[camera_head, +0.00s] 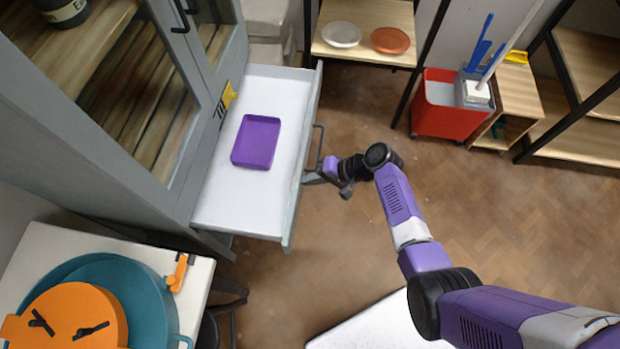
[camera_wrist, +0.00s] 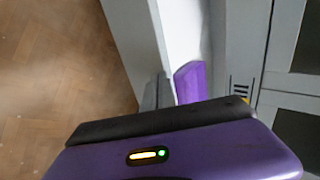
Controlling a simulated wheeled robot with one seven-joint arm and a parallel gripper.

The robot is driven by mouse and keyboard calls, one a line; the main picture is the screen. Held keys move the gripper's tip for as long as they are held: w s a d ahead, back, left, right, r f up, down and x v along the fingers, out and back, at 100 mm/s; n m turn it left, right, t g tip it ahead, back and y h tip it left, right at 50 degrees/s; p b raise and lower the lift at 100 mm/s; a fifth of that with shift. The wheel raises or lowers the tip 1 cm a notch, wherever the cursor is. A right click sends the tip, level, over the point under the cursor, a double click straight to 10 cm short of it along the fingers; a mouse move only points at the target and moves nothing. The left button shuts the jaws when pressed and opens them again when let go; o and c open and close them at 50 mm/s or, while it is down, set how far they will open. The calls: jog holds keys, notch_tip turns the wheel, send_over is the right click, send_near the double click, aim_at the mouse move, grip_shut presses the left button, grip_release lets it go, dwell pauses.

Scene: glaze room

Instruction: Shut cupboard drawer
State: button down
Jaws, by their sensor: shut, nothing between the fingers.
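The cupboard drawer (camera_head: 215,205) is pulled out from the grey cupboard (camera_head: 125,165), with its white inside showing. A purple tray (camera_head: 256,142) lies in it. The drawer front has a dark bar handle (camera_head: 317,150) on its outer face. My gripper (camera_head: 312,178) is shut and empty, at the outer side of the drawer front by the lower end of the handle. I cannot tell whether it touches. In the wrist view the drawer's white inside (camera_wrist: 183,35) and the purple tray (camera_wrist: 188,82) show beyond the gripper body; the fingertips are mostly hidden.
A white table (camera_head: 45,250) with a teal basin (camera_head: 150,300) and an orange lid-like piece (camera_head: 75,318) stands at lower left. A shelf with two plates (camera_head: 390,40) stands behind the drawer. A red bin (camera_head: 440,110) is at the back right. The wooden floor (camera_head: 480,220) is open at right.

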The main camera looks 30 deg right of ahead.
jog(key=w+a+b, duration=0.4)
jog(key=w+a, duration=0.3)
jog(key=a, duration=0.3)
jog(key=w+a+b, duration=0.4)
jog(key=w+a, duration=0.3)
jog(key=a, duration=0.2)
jog(key=shift+w+a, duration=0.2)
jog(key=shift+a, duration=0.2)
jog(key=shift+d, duration=0.1)
